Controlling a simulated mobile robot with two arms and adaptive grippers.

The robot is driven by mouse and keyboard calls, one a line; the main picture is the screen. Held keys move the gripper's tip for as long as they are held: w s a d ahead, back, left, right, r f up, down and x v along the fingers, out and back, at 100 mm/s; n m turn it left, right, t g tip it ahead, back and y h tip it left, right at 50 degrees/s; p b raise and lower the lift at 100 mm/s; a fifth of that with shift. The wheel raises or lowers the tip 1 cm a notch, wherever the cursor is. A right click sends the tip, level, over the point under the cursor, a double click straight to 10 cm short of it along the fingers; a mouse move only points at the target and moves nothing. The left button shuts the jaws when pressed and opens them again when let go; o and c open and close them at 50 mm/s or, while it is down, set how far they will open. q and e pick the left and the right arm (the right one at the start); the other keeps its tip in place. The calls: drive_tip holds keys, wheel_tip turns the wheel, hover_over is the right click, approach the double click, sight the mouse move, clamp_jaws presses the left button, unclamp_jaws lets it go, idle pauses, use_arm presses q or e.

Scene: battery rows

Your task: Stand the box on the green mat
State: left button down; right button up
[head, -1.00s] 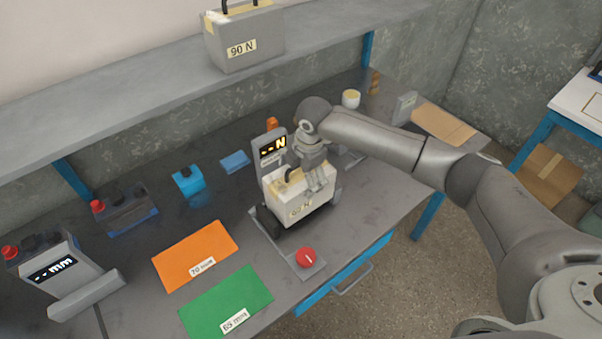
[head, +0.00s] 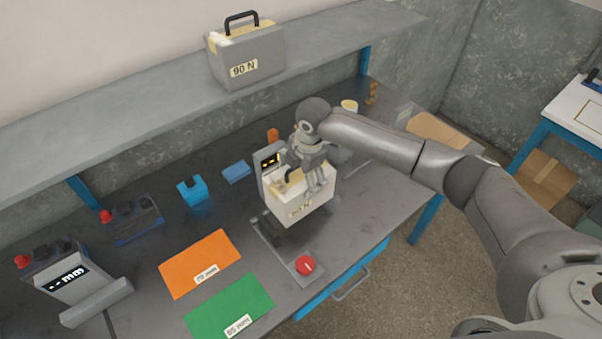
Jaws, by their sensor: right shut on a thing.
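The box (head: 311,209) is pale with a yellowish top, a dark handle and a label on its front that is too blurred to read. My right gripper (head: 304,176) is shut on it from above, covering part of its top and handle. The box hangs upright, a little above the test stand (head: 268,232) with the small display. The green mat (head: 228,304) lies flat and empty at the front, left of the box, with a label that seems to read 65 mm. My left gripper is not in view.
An orange mat (head: 200,262) lies behind the green one. A red button (head: 305,265) sits at the stand's front. A grey 90 N box (head: 246,62) is on the shelf.

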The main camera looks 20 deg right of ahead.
drive_tip(key=shift+w+a+r, duration=0.1)
drive_tip(key=shift+r, duration=0.5)
drive_tip(key=shift+w+r, duration=0.1)
drive_tip(key=shift+r, duration=0.05)
